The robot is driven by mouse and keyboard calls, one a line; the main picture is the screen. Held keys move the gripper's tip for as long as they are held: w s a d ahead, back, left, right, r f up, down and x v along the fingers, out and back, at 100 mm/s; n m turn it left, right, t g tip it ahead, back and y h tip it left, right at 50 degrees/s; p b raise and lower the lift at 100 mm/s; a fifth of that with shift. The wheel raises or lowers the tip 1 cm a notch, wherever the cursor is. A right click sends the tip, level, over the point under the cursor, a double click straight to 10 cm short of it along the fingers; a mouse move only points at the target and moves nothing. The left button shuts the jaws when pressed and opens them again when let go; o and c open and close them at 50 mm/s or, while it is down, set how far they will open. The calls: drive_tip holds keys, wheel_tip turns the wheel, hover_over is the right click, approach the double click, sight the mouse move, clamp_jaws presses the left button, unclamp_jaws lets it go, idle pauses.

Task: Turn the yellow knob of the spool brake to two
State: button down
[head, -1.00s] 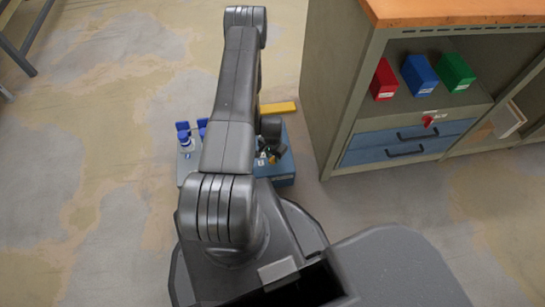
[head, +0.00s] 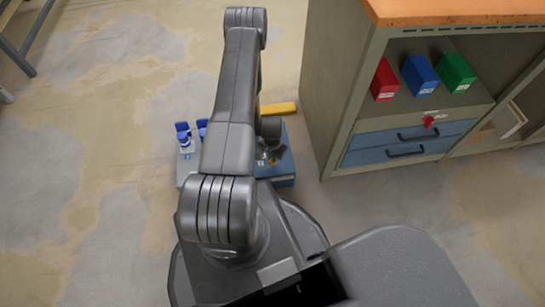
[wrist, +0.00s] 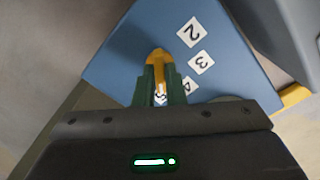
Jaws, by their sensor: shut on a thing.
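The spool brake is a blue box; its top shows in the wrist view (wrist: 130,45) and its side in the head view (head: 284,174), partly behind my arm. The rest of the knob is hidden by the fingers.
A grey base with blue parts (head: 184,136) stands left of my arm. A yellow bar (head: 279,108) lies behind the blue box. A workbench cabinet (head: 335,90) with red, blue and green bins stands close on the right. The floor at left is open.

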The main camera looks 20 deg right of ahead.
drive_tip(key=n+b, duration=0.2)
drive_tip(key=n, duration=0.1)
drive_tip(key=shift+f, duration=0.15)
drive_tip(key=n+b, duration=0.2)
drive_tip(key=n, duration=0.1)
drive_tip(key=shift+n, duration=0.4)
drive_tip(key=n+b, duration=0.2)
drive_tip(key=n, duration=0.4)
drive_tip(key=shift+b, duration=0.3)
drive_tip(key=n+b, duration=0.2)
drive_tip(key=n, duration=0.4)
drive_tip(key=shift+n, duration=0.3)
drive_tip(key=n+b, duration=0.1)
drive_tip(key=n, duration=0.2)
drive_tip(key=shift+n, duration=2.1)
drive_tip(key=c, duration=1.5)
unclamp_jaws()
